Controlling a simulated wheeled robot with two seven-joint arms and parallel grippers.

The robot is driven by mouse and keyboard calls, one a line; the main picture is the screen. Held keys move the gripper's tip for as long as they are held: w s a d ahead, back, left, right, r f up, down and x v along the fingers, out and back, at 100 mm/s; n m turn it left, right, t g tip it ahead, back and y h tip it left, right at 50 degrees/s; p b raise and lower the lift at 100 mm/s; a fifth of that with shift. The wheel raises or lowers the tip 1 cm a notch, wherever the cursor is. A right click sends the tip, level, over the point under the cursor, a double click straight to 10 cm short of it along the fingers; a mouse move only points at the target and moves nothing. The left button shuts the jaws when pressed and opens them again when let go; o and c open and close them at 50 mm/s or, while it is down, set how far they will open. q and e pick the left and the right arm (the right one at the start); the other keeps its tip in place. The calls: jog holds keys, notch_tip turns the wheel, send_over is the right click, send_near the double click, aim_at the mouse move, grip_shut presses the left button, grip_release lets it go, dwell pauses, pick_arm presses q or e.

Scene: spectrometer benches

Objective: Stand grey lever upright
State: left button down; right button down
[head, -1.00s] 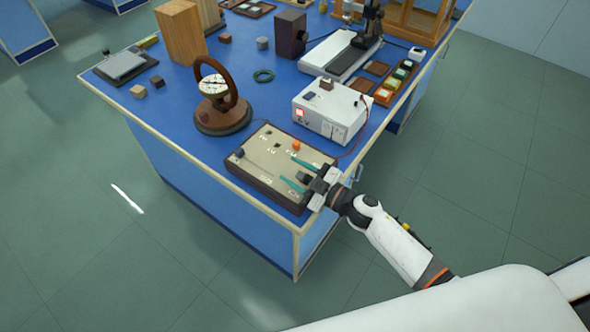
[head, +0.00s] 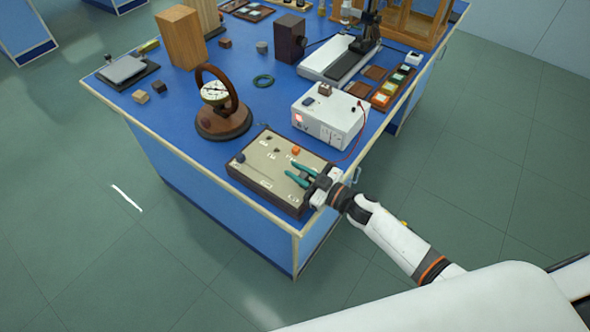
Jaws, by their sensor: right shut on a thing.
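The beige panel (head: 262,172) with a dark rim lies at the near corner of the blue bench. Several small parts stand on it, among them an orange one (head: 295,150) and a dark blue one (head: 240,157). My right gripper (head: 297,176) is over the panel's right part, its two teal fingers close together and low over the surface. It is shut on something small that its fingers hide. I cannot make out the grey lever itself or its tilt. My left gripper is not in view.
A white power unit (head: 330,117) with a red cable stands behind the panel. A round dial on a wooden base (head: 222,122) stands at the left. The bench's near edge runs just in front of the panel.

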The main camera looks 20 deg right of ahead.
jog(key=shift+w+d+r+m+p, duration=0.15)
jog(key=shift+w+d+m, duration=0.1)
jog(key=shift+m, duration=0.3)
jog(key=shift+w+d+f+m+p, duration=0.1)
jog(key=shift+d+m+p, duration=0.1)
jog(key=shift+m, duration=0.35)
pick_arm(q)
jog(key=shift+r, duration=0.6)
pick_arm(e)
jog(key=c, duration=1.3)
grip_release()
jog(key=shift+s, duration=0.1)
jog(key=shift+s+d, duration=0.25)
pick_arm(q)
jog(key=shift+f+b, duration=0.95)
jog(key=shift+b, duration=0.1)
pick_arm(e)
jog(key=v, duration=1.1)
jog(key=shift+s+d, duration=0.1)
